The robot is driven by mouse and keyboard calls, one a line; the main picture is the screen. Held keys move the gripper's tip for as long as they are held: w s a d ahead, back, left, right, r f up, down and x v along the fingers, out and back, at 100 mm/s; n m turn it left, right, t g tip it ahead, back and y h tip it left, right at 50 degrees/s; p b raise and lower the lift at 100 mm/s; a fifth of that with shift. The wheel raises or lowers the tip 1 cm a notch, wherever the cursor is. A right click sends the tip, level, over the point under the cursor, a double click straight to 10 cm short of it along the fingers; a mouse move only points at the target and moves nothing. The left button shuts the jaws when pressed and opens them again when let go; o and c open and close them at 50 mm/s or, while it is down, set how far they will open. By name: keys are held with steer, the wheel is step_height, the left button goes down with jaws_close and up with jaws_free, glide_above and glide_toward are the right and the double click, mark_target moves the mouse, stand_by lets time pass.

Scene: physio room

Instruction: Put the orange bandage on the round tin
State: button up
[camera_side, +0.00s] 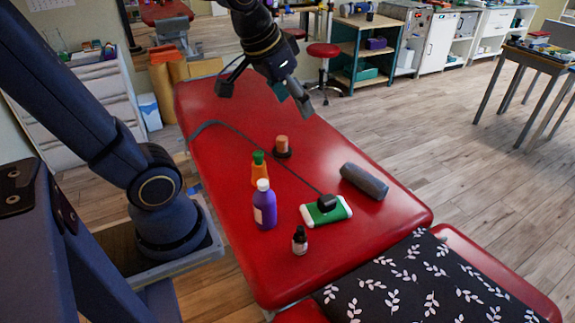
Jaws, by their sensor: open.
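The orange bandage (282,141), a small upright orange-tan roll, stands on a dark, low round base that looks like the round tin (282,154), on the red couch. The tin's top is mostly hidden under the bandage. My gripper (264,97) is open and empty, with its fingers spread wide. In the picture it is above the bandage and apart from it.
On the red couch (225,110) stand an orange bottle (259,172), a purple bottle (264,207) and a dark dropper bottle (300,242). A green-white pack (322,212) with a cabled black device on it and a grey roll (364,181) lie right. A patterned pillow (420,285) is in front.

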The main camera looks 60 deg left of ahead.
steer(key=s+d+m, duration=0.1)
steer(key=s+d, duration=0.3)
steer(key=s, duration=0.3)
steer(key=shift+s+f+h, duration=0.2)
steer(key=shift+f+h, duration=0.2)
steer(key=shift+f, duration=0.05)
steer(key=shift+o, duration=0.2)
